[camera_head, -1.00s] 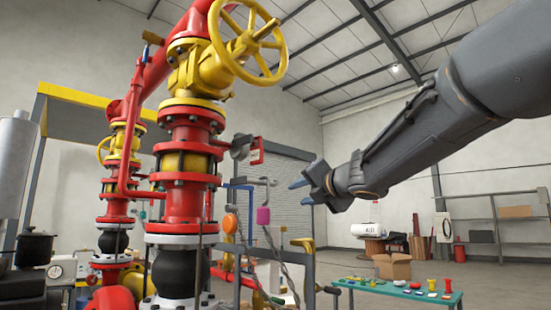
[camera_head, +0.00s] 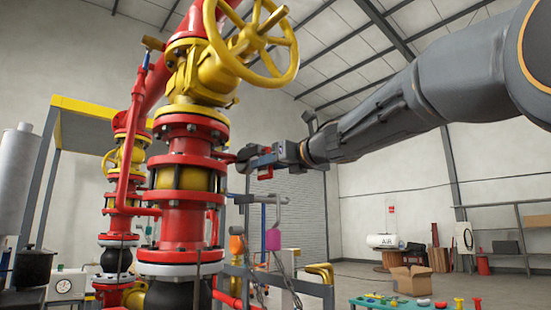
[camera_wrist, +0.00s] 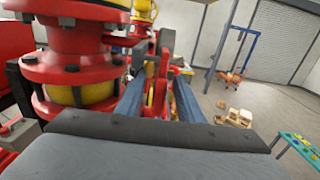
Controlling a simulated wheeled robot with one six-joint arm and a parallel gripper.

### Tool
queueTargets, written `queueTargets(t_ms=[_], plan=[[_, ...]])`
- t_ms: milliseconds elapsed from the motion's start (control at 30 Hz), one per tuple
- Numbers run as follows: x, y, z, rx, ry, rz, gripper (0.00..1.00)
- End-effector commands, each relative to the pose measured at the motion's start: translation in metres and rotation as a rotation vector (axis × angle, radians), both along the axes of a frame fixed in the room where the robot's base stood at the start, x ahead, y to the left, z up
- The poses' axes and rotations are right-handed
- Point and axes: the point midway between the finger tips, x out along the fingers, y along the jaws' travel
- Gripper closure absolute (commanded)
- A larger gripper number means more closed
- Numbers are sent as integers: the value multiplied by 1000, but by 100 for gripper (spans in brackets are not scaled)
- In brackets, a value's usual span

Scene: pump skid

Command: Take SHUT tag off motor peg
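A red piece (camera_head: 265,174), possibly the SHUT tag, shows just under my gripper (camera_head: 250,158) beside the red pipe column in the head view. No lettering is legible, and my fingers hide most of it and any peg behind it. In the wrist view my gripper (camera_wrist: 158,84) has its two blue-grey fingers apart, with red parts (camera_wrist: 155,95) showing between them. Contact with either finger cannot be made out. A pink tag (camera_head: 273,239) and an orange tag (camera_head: 236,245) hang lower down, clear of my gripper.
The flanged red column (camera_head: 185,215) stands close left of my gripper, with a yellow handwheel (camera_head: 254,40) above. A grey pipe rail (camera_head: 300,285) with hanging chains is below. A green table (camera_head: 405,303) with small parts and a cardboard box (camera_head: 411,281) are at the right.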

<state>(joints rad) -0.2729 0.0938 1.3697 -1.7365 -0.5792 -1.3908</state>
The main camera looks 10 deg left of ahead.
Motion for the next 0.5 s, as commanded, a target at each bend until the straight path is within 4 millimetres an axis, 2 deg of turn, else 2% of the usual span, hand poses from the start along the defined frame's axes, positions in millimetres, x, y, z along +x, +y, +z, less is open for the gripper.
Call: queueTargets(t_ms=[133, 400, 433, 500], plan=[[5, 7, 1, 0, 0, 0, 66], [7, 8, 0, 1, 1, 0, 66], [7, 8, 0, 1, 1, 0, 67], [7, 8, 0, 1, 1, -1, 79]])
